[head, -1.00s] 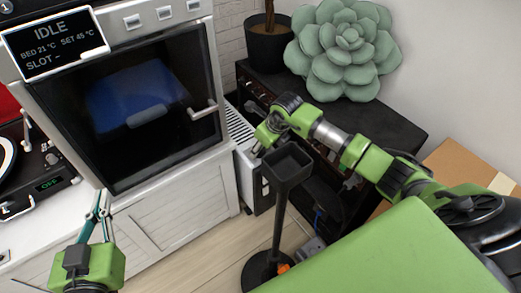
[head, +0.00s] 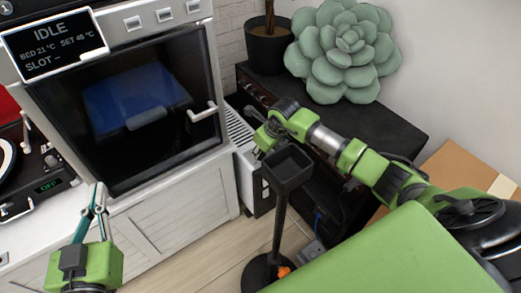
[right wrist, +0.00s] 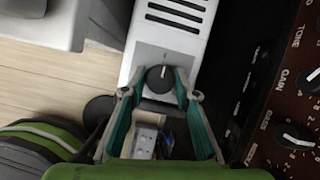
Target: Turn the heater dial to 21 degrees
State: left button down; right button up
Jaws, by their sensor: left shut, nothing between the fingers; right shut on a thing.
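The heater (head: 239,127) is a narrow white unit with a slotted top, standing beside the oven cabinet in the head view. In the right wrist view, the heater (right wrist: 143,60) shows its dial (right wrist: 160,78), a dark round knob with a light pointer line directed up toward the slots. Scale marks are too small to read. My right gripper (right wrist: 160,92) is shut on the dial, one teal-lined finger on each side; in the head view its fingers are mostly hidden. My left gripper (head: 99,192) is shut and empty in front of the oven cabinet.
A black pedestal with a square tray (head: 287,163) stands close below my right arm. A dark amplifier (right wrist: 290,90) with knobs is right of the heater. A potted plant (head: 268,45) and a green succulent (head: 345,50) stand behind. A turntable (head: 40,165) is left.

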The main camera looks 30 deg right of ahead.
jog(key=m+h+p, duration=0.1)
jog(key=m+p, duration=0.1)
jog(key=shift+a+r+m, duration=0.1)
jog(key=shift+a+m, duration=0.05)
jog(key=shift+m, duration=0.25)
jog(key=m+h, duration=0.1)
jog(key=m, duration=0.1)
jog(key=m+p, duration=0.1)
jog(key=m, duration=0.1)
jog(key=shift+w+a+m+g+h, duration=0.1)
jog(key=shift+m+g+h, duration=0.2)
jog(key=shift+h, duration=0.1)
jog(key=shift+m+h, duration=0.4)
jog(key=shift+m, duration=0.5)
jog(key=shift+m+g, duration=0.3)
jog(key=shift+m, duration=0.5)
jog(key=shift+m+h, duration=0.4)
jog(key=shift+m, duration=0.2)
jog(key=shift+m+g, duration=0.5)
jog(key=shift+m, duration=0.3)
pick_arm(q)
jog(key=s+a+f+g+y, duration=0.1)
jog(key=s+a+f+g, duration=0.1)
jog(key=f, duration=0.4)
jog(key=s+a+f+g+y, duration=0.1)
jog(key=s+f+g, duration=0.3)
jog(key=f, duration=0.3)
jog(key=shift+s+a+g, duration=0.3)
jog(key=shift+a+g, duration=0.05)
jog(key=shift+g, duration=0.45)
